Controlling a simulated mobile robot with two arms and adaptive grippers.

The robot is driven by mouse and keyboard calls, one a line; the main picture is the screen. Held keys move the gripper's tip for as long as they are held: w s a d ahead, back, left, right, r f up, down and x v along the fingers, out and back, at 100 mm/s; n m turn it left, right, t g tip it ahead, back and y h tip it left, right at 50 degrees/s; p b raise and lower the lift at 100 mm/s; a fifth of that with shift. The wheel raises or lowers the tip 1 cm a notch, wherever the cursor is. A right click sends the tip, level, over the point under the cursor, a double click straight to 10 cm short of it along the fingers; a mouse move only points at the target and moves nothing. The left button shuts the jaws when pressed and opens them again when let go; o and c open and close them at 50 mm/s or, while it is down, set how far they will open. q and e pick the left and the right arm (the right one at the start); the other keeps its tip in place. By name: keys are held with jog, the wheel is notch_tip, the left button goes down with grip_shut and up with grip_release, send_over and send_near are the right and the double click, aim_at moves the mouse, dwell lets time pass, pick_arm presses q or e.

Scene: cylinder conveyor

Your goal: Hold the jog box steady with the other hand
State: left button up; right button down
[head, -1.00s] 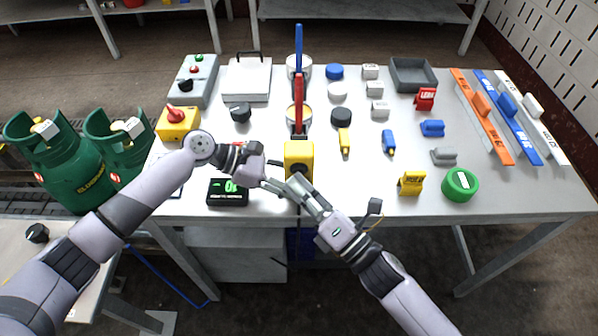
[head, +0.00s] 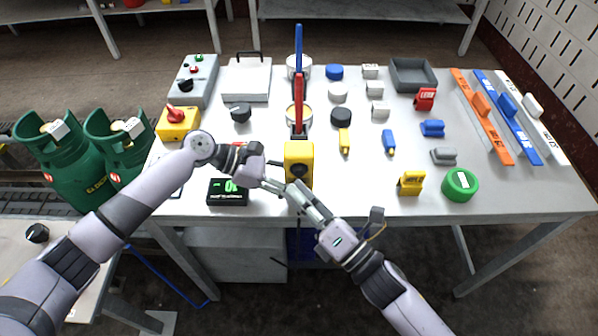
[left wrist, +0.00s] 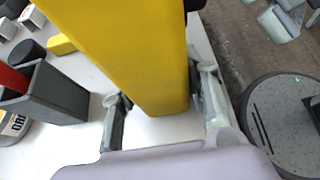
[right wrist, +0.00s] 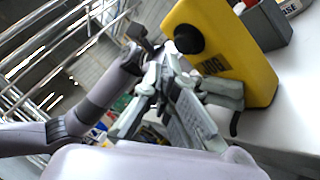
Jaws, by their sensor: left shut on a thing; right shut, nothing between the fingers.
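The jog box is a yellow box (head: 299,150) with a black round knob on its front, standing upright at the table's front edge. My left gripper (head: 272,185) is shut on its lower part. In the left wrist view the yellow body (left wrist: 135,50) sits between the two fingers. My right gripper (head: 294,192) is shut and empty, its tips just in front of and below the box. In the right wrist view the jog box (right wrist: 235,60) stands close beyond the right fingers; whether they touch it I cannot tell.
Two green gas cylinders (head: 75,170) stand on the conveyor (head: 25,198) at left. A black scale display (head: 228,192) lies left of the box. A yellow block (head: 411,183) and a green round cap (head: 460,185) lie right. The front table between is clear.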

jog(key=s, duration=0.5)
dwell(0.5)
dwell(0.8)
pick_arm(q)
jog(key=o, duration=1.4)
jog(key=shift+c, duration=0.2)
jog(key=v, duration=1.2)
jog(key=shift+a, duration=0.1)
